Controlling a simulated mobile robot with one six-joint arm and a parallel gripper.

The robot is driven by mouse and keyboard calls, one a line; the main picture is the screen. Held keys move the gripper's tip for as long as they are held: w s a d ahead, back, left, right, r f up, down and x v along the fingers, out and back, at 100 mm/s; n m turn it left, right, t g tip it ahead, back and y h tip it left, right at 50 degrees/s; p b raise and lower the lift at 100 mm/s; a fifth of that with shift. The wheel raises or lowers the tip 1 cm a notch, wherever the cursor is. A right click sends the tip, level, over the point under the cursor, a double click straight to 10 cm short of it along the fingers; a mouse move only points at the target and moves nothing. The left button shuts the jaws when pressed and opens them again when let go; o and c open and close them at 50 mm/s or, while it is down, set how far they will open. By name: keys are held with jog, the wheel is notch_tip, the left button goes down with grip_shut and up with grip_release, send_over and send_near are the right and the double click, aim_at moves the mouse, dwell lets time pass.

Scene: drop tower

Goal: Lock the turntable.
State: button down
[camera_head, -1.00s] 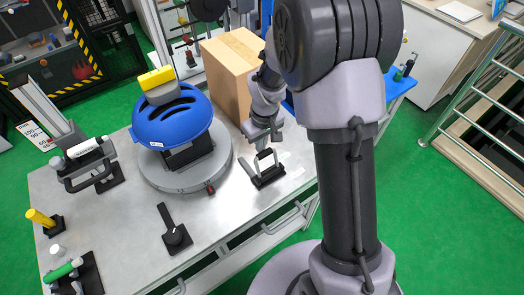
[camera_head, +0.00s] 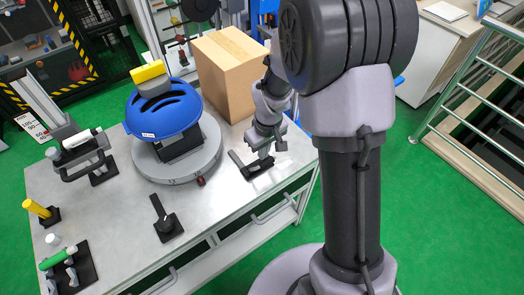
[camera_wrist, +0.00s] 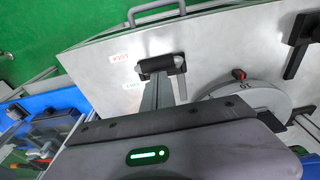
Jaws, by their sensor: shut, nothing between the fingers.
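The turntable (camera_head: 190,170) is a round grey disc on the metal table, with a blue helmet (camera_head: 165,118) on a dark stand on top. To its right sits a small black lock with a lever (camera_head: 238,159). My gripper (camera_head: 264,153) is shut and empty, low at the lock. It covers part of the lock, and I cannot tell whether it touches the lever.
A cardboard box (camera_head: 227,75) stands behind the turntable. A black lever on a square base (camera_head: 166,222) is in front of it. A clamp (camera_head: 85,150), a yellow post (camera_head: 37,209) and a green-handled fixture (camera_head: 62,262) stand at left.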

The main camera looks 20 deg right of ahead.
aim_at(267, 164)
jog(key=shift+s+d+f, duration=0.1)
jog(key=shift+s+f, duration=0.35)
jog(key=shift+s, duration=0.2)
jog(key=shift+s+d+f, duration=0.1)
jog(key=shift+s+f, duration=0.3)
jog(key=shift+s, duration=0.2)
jog(key=w+r+p, duration=0.3)
jog(key=w+r, duration=0.1)
jog(key=r, duration=0.1)
jog(key=s+d+r+p, duration=0.1)
jog(key=s+r, duration=0.3)
jog(key=s, duration=0.3)
jog(key=shift+s+d+p, duration=0.25)
jog(key=shift+s+p, duration=0.05)
jog(key=shift+p, duration=0.05)
